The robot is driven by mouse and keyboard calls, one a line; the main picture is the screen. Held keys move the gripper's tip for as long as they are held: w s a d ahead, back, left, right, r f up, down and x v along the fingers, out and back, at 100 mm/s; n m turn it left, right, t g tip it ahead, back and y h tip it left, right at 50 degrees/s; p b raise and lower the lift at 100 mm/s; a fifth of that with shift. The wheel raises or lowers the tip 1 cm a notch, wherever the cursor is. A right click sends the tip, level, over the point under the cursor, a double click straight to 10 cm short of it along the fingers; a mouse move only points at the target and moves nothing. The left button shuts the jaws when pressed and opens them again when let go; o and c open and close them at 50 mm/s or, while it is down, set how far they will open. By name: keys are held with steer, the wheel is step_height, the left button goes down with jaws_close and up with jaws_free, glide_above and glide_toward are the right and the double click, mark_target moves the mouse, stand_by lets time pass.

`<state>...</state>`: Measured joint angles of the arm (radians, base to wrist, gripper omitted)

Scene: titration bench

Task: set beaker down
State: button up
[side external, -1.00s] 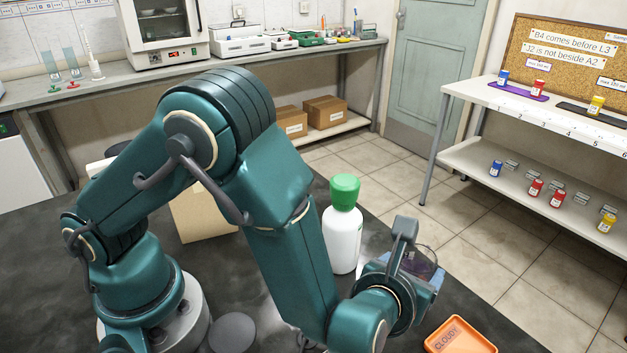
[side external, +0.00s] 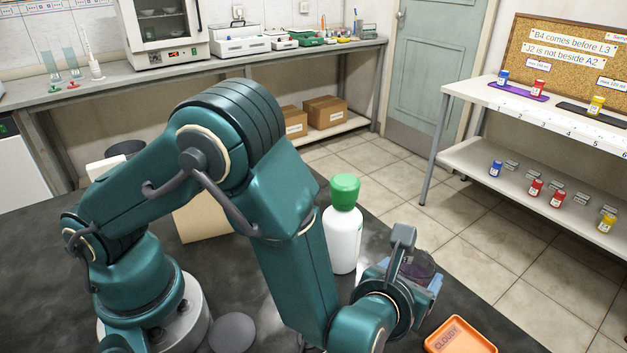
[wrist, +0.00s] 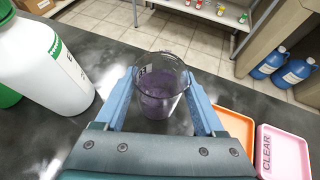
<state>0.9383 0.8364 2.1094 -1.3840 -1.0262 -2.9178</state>
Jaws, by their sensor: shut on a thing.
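The beaker (wrist: 160,95) is clear glass with purple liquid in its lower part. In the wrist view it stands upright between the two blue fingers of my gripper (wrist: 163,105), which is shut on it. In the side view the beaker (side external: 418,266) shows only in part behind my gripper (side external: 415,280), near the bench's far edge. The gap between the beaker's base and the dark bench (wrist: 105,52) cannot be told.
A white bottle with a green cap (side external: 342,240) stands close to the left of my gripper. An orange CLOUDY tray (side external: 459,338) lies to the right, beside a pink CLEAR tray (wrist: 283,150). The bench's edge and the floor (side external: 480,240) are just beyond.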

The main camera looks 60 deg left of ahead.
steer(key=o, duration=1.4)
steer(key=shift+c, duration=0.2)
steer(key=shift+s+d+r, duration=0.2)
steer(key=shift+s, duration=0.2)
steer(key=v, duration=0.2)
steer(key=shift+s+r, duration=0.15)
steer(key=shift+r, duration=0.1)
step_height(320, 180, up, 7)
steer(key=shift+f, duration=0.2)
